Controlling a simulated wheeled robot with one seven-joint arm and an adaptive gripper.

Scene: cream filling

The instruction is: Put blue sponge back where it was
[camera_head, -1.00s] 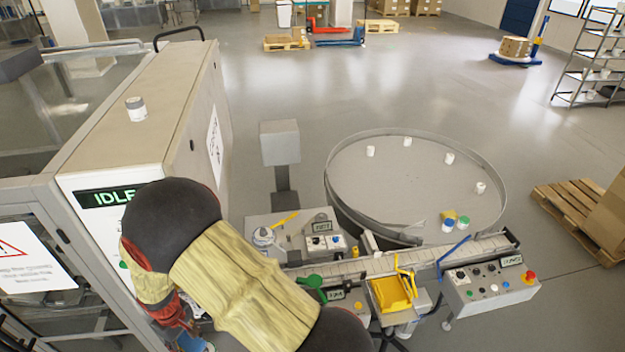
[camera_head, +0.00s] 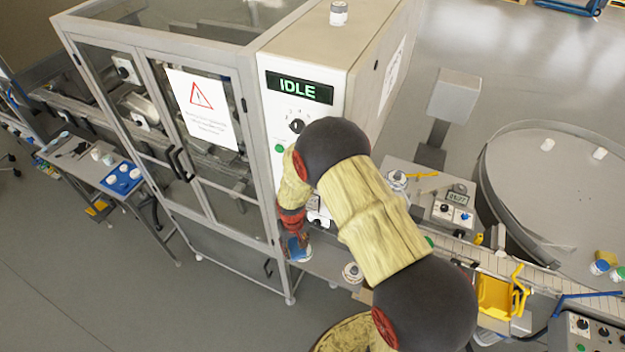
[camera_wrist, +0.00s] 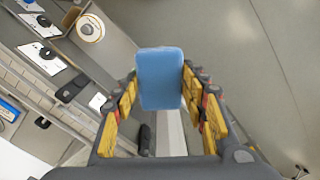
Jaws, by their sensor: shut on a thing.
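The blue sponge (camera_wrist: 159,78) is a light blue rounded block, held between the yellow-padded fingers of my gripper (camera_wrist: 163,105) in the wrist view. My gripper is shut on it. In the head view my gripper (camera_head: 300,240) hangs down beside the cabinet's lower right corner, and a blue patch, likely the sponge (camera_head: 298,250), shows at its tip. In the wrist view, open grey floor lies behind the sponge on the right and a machine edge on the left. My arm hides part of the machine front in the head view.
A glass-doored cabinet (camera_head: 270,200) with an IDLE display stands left of my arm. A table (camera_head: 75,150) with a blue tray (camera_head: 122,178) stands at the far left. A conveyor with a yellow bin (camera_head: 495,295) and a round turntable (camera_head: 550,180) are right. Floor is clear at lower left.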

